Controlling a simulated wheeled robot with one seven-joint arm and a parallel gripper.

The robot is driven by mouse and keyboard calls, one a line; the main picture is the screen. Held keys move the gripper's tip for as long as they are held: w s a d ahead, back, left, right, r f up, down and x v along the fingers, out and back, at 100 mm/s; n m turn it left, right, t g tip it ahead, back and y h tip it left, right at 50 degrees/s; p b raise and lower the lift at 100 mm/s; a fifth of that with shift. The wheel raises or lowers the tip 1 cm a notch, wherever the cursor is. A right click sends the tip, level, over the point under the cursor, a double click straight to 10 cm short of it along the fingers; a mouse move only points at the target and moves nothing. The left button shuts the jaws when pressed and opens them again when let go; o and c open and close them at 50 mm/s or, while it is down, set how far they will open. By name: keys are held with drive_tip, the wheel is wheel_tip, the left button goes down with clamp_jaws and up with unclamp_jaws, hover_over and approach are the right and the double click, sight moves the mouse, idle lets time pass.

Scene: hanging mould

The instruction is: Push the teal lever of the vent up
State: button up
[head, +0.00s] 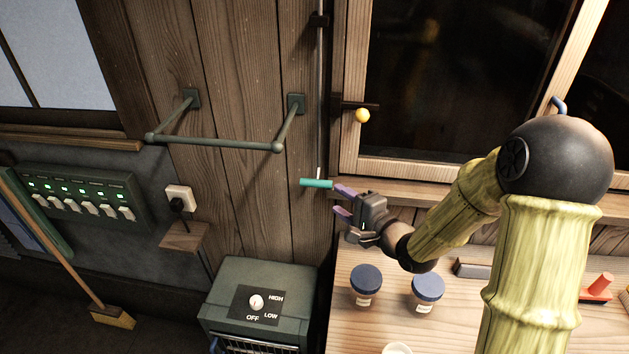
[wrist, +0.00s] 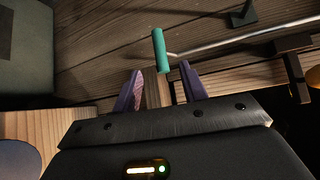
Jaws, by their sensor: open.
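The teal lever (head: 316,183) is a short horizontal handle at the lower end of a thin upright metal rod (head: 319,90) on the plank wall, left of the window. In the wrist view the teal lever (wrist: 160,50) shows just beyond the fingertips, nearer the right finger. My gripper (head: 339,199) is open and empty, with two purple fingers pointing left, just right of and slightly below the lever's right end. In the wrist view my gripper (wrist: 160,84) has a clear gap between its fingers. I cannot tell whether the upper finger touches the lever.
A green rail (head: 215,143) sticks out from the wall on the left. A heater (head: 260,300) stands below. A yellow-knobbed window latch (head: 362,115) is above right. Two blue-lidded jars (head: 366,280) (head: 428,288) stand on the wooden bench under my arm.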

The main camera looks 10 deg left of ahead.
sight(318, 185)
drive_tip(key=p+x, duration=0.2)
drive_tip(key=x, duration=0.8)
drive_tip(key=shift+w+a+r, duration=0.1)
drive_tip(key=shift+w, duration=0.05)
drive_tip(key=shift+w+a+p, duration=0.1)
drive_tip(key=shift+w+p, duration=0.25)
drive_tip(key=shift+s+a+f, duration=0.15)
drive_tip(key=shift+a+f, duration=0.05)
drive_tip(key=shift+a, duration=0.05)
drive_tip(key=shift+c, duration=0.2)
drive_tip(key=shift+s, duration=0.1)
drive_tip(key=c, duration=0.7)
drive_tip(key=shift+r, duration=0.1)
clamp_jaws()
